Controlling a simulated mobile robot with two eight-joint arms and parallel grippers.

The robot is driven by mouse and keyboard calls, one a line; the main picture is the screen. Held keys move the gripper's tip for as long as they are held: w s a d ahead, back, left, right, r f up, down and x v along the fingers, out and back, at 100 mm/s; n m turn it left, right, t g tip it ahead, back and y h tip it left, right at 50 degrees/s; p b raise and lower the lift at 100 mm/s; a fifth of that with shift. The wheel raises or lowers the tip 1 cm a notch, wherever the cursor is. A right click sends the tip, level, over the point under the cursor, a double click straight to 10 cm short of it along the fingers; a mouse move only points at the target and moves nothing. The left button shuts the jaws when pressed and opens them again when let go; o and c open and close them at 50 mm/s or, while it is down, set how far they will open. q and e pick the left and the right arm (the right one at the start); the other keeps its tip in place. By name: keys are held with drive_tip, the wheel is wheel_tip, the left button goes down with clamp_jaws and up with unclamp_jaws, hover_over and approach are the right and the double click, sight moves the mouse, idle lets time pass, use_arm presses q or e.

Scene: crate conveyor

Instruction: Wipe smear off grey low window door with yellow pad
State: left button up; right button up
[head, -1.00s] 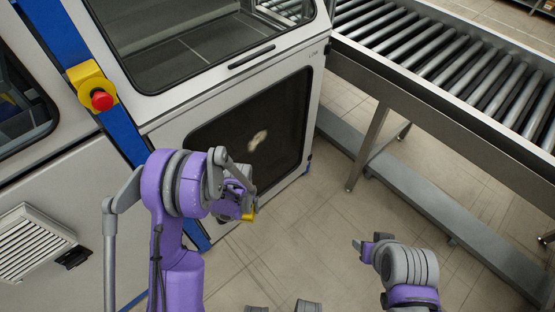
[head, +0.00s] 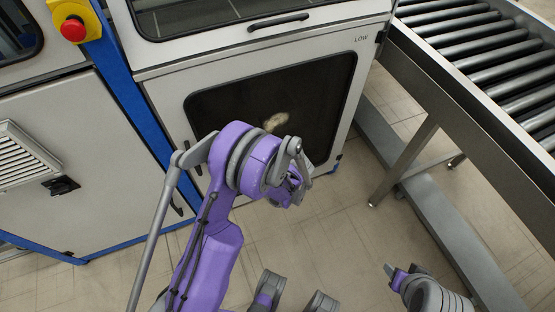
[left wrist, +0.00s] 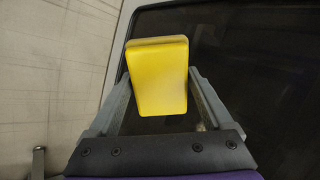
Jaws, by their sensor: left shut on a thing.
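The grey low window door (head: 318,48) has a dark pane and the label "LOW" at its upper right. A pale beige smear (head: 275,121) is on the pane, just above my left arm in the head view. My left gripper (left wrist: 157,85) is shut on the yellow pad (left wrist: 160,75), whose broad face fills the space between the fingers. The dark pane (left wrist: 260,80) lies beyond the pad; I cannot tell if they touch. In the head view my left wrist hides the pad. My right gripper (head: 389,270) is low at the right, its jaw opening unclear.
A roller conveyor (head: 470,50) on grey legs stands at the right. A blue post (head: 115,85) with a red button on a yellow box (head: 73,25) is at the left, beside a vented panel (head: 20,155). The tiled floor (head: 330,235) in front is clear.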

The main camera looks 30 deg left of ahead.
sight(263, 129)
use_arm(q)
drive_tip(key=w+m+t+y+b, duration=0.1)
drive_tip(key=w+a+m+t+y+b, duration=0.1)
drive_tip(key=t+y+b, duration=0.1)
drive_tip(key=w+a+m+t+y+b, duration=0.1)
drive_tip(key=t+y+b, duration=0.1)
drive_tip(key=shift+w+r, duration=0.1)
drive_tip(key=shift+w, duration=0.15)
drive_tip(key=w+r+m+t+b, duration=0.1)
drive_tip(key=w, duration=0.1)
drive_tip(key=w+a+m+t+b, duration=0.1)
drive_tip(key=w+t, duration=0.1)
drive_tip(key=w, duration=0.1)
drive_tip(key=w+r+t+y+b, duration=0.1)
drive_tip(key=w+t, duration=0.1)
drive_tip(key=shift+w+a+r+m, duration=0.15)
drive_tip(key=shift+a+r+m, duration=0.15)
drive_tip(key=shift+a+m, duration=0.1)
use_arm(e)
wheel_tip(263, 129, down, 11)
drive_tip(key=shift+w+g, duration=0.25)
drive_tip(key=shift+g, duration=0.05)
use_arm(q)
drive_tip(key=shift+x, duration=1.15)
use_arm(e)
drive_tip(key=shift+f, duration=0.15)
